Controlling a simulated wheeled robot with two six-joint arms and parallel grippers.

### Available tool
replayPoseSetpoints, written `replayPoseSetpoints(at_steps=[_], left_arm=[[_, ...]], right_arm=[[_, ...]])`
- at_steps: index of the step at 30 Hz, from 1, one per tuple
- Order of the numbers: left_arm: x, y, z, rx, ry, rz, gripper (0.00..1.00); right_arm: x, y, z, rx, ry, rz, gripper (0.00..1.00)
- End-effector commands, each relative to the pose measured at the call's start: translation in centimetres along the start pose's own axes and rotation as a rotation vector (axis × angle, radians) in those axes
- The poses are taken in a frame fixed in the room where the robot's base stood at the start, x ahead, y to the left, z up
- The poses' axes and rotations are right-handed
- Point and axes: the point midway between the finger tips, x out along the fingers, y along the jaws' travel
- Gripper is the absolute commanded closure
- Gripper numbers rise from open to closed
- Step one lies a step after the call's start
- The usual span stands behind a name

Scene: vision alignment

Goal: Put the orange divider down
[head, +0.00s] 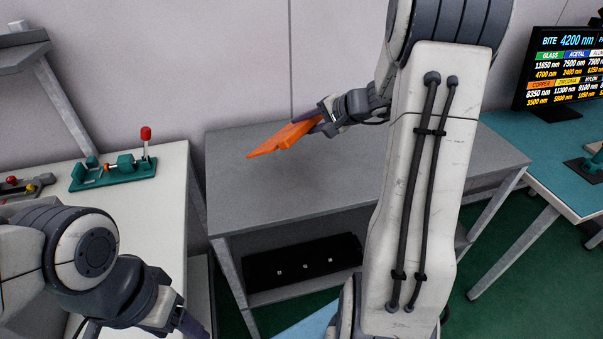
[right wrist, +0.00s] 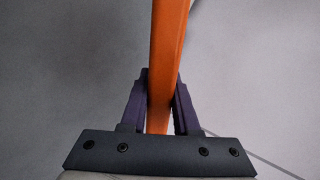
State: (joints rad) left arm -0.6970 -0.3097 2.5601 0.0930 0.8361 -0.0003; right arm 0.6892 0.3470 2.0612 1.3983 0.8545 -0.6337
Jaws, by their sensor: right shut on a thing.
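The orange divider (head: 283,139) is a flat orange piece seen over the grey table in the head view. My right gripper (head: 316,121) is shut on its right end, and the piece points left and slightly down. I cannot tell whether its far tip touches the table. In the right wrist view the divider (right wrist: 166,60) stands between the two purple fingers of the right gripper (right wrist: 160,100) and runs up out of the picture. My left gripper (head: 190,325) is only partly visible at the bottom left edge, and its fingertips are cut off.
The grey table (head: 240,190) is otherwise bare, with a black box (head: 300,262) on its lower shelf. A white bench (head: 150,190) at left holds a green clamp fixture (head: 112,170). A teal desk (head: 530,150) with a monitor (head: 563,68) stands at right. My right arm hides part of the table.

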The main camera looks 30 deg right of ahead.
Motion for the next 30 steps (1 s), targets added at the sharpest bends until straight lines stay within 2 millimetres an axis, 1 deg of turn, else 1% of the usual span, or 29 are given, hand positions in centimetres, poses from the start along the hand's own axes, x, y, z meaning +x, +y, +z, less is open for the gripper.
replayPoseSetpoints(at_steps=[1, 4, 7, 11, 14, 26, 27, 30], left_arm=[[0.9, -0.1, 0.0, 0.000, 0.000, 0.000, 0.33], [1.3, -0.1, 0.1, 0.000, 0.000, 0.000, 0.33], [1.5, -0.1, 0.1, 0.000, 0.000, 0.000, 0.33], [1.9, -0.1, 0.1, 0.000, 0.001, 0.000, 0.33], [2.5, -0.2, 0.1, 0.000, 0.001, 0.000, 0.33], [5.3, -0.4, 0.3, 0.000, 0.001, 0.000, 0.33], [6.3, -0.5, 0.3, 0.000, 0.001, 0.000, 0.33], [7.3, -0.5, 0.4, 0.000, 0.000, 0.000, 0.33]], right_arm=[[0.4, 0.4, -0.8, 0.024, 0.033, -0.031, 1.00], [0.5, 0.2, -2.0, 0.054, 0.085, -0.078, 1.00], [0.5, 0.1, -2.7, 0.069, 0.113, -0.104, 1.00], [0.9, 0.5, -2.9, 0.077, 0.123, -0.113, 1.00], [1.5, 1.4, -2.9, 0.078, 0.122, -0.112, 1.00], [5.0, 6.2, -2.8, 0.077, 0.120, -0.112, 1.00], [5.3, 6.7, -2.9, 0.074, 0.122, -0.113, 1.00], [5.8, 7.4, -2.9, 0.073, 0.122, -0.113, 1.00]])
